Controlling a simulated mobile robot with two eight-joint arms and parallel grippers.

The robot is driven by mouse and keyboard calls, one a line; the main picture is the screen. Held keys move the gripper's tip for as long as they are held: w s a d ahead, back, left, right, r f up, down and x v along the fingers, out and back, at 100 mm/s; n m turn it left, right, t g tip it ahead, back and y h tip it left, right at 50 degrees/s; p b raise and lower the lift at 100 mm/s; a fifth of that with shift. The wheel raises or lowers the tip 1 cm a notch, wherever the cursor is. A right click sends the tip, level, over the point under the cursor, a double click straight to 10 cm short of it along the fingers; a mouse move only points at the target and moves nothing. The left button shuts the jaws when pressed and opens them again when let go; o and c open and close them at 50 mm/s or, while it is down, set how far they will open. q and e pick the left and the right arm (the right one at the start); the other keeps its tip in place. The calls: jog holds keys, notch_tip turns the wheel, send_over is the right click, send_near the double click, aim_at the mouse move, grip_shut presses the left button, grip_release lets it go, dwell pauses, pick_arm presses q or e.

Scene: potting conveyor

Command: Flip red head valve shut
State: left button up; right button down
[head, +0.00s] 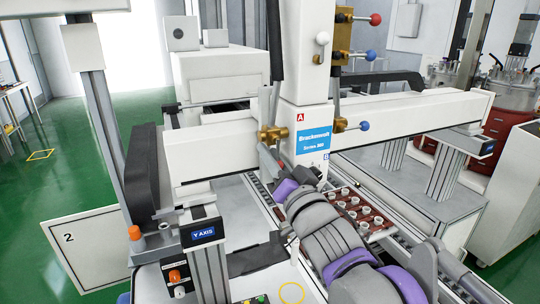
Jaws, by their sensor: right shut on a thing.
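A red ball-ended lever (375,19) sticks out to the right from the upper brass valve (342,30) on the white machine head (303,75). My right gripper (264,149) reaches up from the lower right, at the left side of the head. It is shut just below the lower left brass valve (273,134), apparently on that valve's handle. The fingers and wrist hide the handle's end, so I cannot tell its colour. The right gripper is well below and left of the red lever. My left gripper is not in view.
Blue ball levers (370,55) and (365,126) stick out right of the head. A white crossbeam (415,115) runs behind it. A brown tray (345,200) with several white pots lies on the conveyor below. A Y AXIS post (204,233) stands at left.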

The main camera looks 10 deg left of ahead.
dwell(0.3)
jog(key=c, duration=0.7)
grip_release()
